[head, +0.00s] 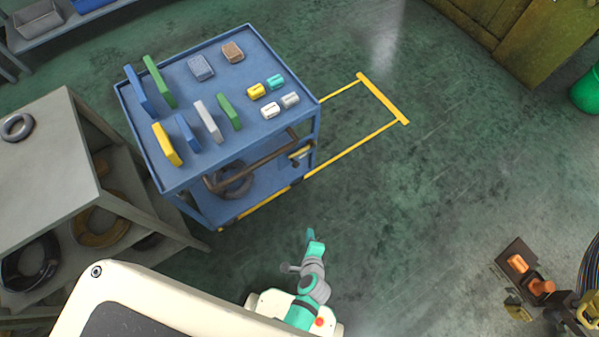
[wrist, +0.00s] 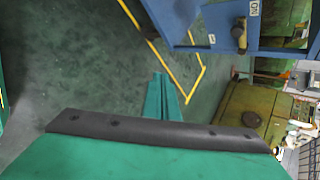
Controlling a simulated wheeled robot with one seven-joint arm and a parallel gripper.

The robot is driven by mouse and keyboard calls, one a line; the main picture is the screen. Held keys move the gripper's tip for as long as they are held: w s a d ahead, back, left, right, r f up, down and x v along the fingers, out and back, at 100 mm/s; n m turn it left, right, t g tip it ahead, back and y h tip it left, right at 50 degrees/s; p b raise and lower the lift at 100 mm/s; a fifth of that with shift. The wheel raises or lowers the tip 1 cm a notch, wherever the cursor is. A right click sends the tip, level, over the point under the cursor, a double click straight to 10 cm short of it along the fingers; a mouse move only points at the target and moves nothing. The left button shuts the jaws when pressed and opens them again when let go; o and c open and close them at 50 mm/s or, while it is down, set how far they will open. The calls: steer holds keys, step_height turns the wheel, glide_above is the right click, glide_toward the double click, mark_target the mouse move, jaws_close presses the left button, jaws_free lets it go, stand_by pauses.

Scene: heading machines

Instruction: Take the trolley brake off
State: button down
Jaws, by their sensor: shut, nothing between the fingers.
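The blue trolley (head: 222,105) stands inside a yellow floor outline in the head view. Its blue frame (wrist: 205,25) fills the upper right of the wrist view. A small dark-and-yellowish lever-like part (wrist: 240,33), which looks like the brake, sits on that frame beside a white lettered label (wrist: 254,8). In the head view a similar part (head: 300,153) shows small at the trolley's near right corner; its setting is unclear. My gripper (head: 312,237) is apart from the trolley, over the floor in front of it. Its teal fingers (wrist: 163,98) are together and empty.
A brown handlebar (head: 255,160) juts from the trolley's near side. Coloured blocks and cases lie on its top. A grey shelf table (head: 45,145) with coils stands close left. Open green floor (head: 430,190) lies right. A dark bracket with orange parts (head: 525,265) is lower right.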

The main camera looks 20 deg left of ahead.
steer(key=w+a+m+y, duration=0.1)
steer(key=w+m+y, duration=0.2)
steer(key=w, duration=0.5)
steer(key=w+a+r+m+g+y, duration=0.1)
steer(key=w+a+m+y, duration=0.1)
steer(key=w+m+y, duration=0.2)
steer(key=w+m, duration=0.2)
steer(key=w, duration=0.2)
steer(key=shift+w+a+m+y, duration=0.15)
steer(key=shift+a+m+y, duration=0.15)
steer(key=shift+a, duration=0.1)
steer(key=w+a, duration=0.5)
steer(key=a, duration=0.2)
steer(key=shift+w+a+f, duration=0.2)
steer(key=shift+w, duration=0.2)
steer(key=shift+w+g, duration=0.15)
steer(key=shift+g, duration=0.15)
